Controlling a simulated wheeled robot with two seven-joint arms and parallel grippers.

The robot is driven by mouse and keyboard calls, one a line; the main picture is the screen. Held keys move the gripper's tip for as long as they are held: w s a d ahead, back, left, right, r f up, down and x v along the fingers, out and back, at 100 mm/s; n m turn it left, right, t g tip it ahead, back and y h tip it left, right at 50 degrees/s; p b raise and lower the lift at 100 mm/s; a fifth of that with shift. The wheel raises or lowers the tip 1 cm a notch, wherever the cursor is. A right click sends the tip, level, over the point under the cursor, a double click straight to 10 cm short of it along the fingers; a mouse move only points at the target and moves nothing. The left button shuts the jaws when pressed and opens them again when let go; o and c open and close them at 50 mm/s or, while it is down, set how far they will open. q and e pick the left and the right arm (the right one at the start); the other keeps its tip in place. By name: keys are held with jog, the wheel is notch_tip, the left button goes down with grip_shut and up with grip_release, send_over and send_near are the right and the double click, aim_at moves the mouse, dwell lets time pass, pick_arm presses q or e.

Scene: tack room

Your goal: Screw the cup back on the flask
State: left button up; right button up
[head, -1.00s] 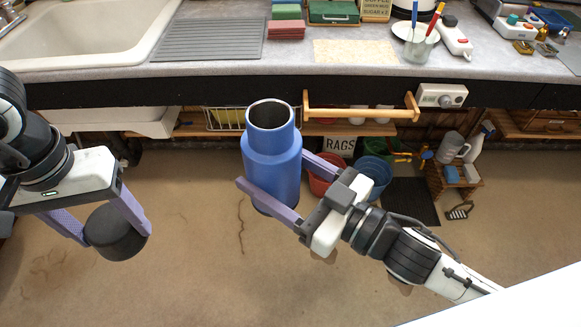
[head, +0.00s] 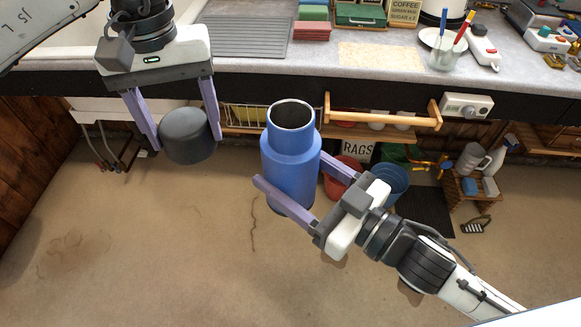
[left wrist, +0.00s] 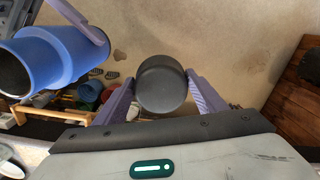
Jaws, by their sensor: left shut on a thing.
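The blue flask (head: 290,160) is upright with its round metal-rimmed mouth open at the top. My right gripper (head: 300,185) has its fingers on either side of the flask's lower body and holds it up in front of the counter. The dark grey cup (head: 188,136) is between the fingers of my left gripper (head: 182,122), left of the flask and apart from it, a little tilted. The left wrist view also shows the cup (left wrist: 162,84) between both fingers, with the flask (left wrist: 50,62) at the left.
The counter (head: 385,75) runs along the back, with a wooden rail (head: 385,119) on its front. A grey ribbed mat (head: 240,36) and a glass with pens (head: 445,52) are on it. Buckets (head: 392,180) stand on the floor below. The space between cup and flask is clear.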

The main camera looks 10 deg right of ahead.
pick_arm(q)
jog(key=w+d+r, duration=0.3)
jog(key=d+r, duration=0.7)
jog(key=d, duration=0.4)
pick_arm(e)
jog(key=shift+r, duration=0.15)
pick_arm(q)
jog(key=m, duration=0.7)
send_near(288, 111)
jog(key=s, duration=0.3)
jog(key=shift+s+a+f+m, duration=0.15)
jog(key=shift+a+m, duration=0.1)
jog(key=shift+m, duration=0.25)
jog(key=shift+f, duration=2)
jog(key=shift+f, duration=0.9)
jog(key=shift+f, duration=0.55)
